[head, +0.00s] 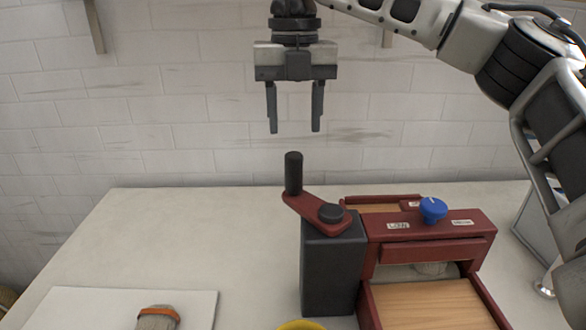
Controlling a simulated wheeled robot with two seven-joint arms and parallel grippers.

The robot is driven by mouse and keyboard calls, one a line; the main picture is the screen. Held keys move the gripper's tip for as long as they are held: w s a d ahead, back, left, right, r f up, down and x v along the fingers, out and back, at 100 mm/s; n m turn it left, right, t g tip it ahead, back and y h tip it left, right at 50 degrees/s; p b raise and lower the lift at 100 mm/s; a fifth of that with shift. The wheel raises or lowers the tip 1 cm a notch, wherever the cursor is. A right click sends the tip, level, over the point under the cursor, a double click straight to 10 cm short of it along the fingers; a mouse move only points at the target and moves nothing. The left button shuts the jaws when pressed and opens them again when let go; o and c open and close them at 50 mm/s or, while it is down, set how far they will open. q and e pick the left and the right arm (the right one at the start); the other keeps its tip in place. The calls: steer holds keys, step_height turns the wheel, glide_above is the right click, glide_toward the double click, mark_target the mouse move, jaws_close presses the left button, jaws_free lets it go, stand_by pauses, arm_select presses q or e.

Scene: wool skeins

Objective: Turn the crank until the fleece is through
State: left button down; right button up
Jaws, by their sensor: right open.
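A red carding machine (478,226) with a wooden tray (425,303) in front stands on the table. A dark grey box (332,270) on its left side carries a red crank arm (308,206) with an upright black handle (293,174). The crank arm points to the back left. A patch of pale material, perhaps fleece (432,269), shows at the slot above the wooden tray. My right gripper (295,130) points down, open and empty, above the crank handle and apart from it. My left gripper is out of view.
A blue knob (433,209) sits on top of the machine. A white board (120,306) at the front left bears a grey-brown bundle with an orange band (157,317). A yellow rim (300,326) shows at the bottom edge.

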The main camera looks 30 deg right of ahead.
mark_target(294, 154)
step_height(294, 154, down, 10)
steer(key=shift+r+p, duration=0.2)
steer(key=shift+p, duration=0.1)
jaws_close()
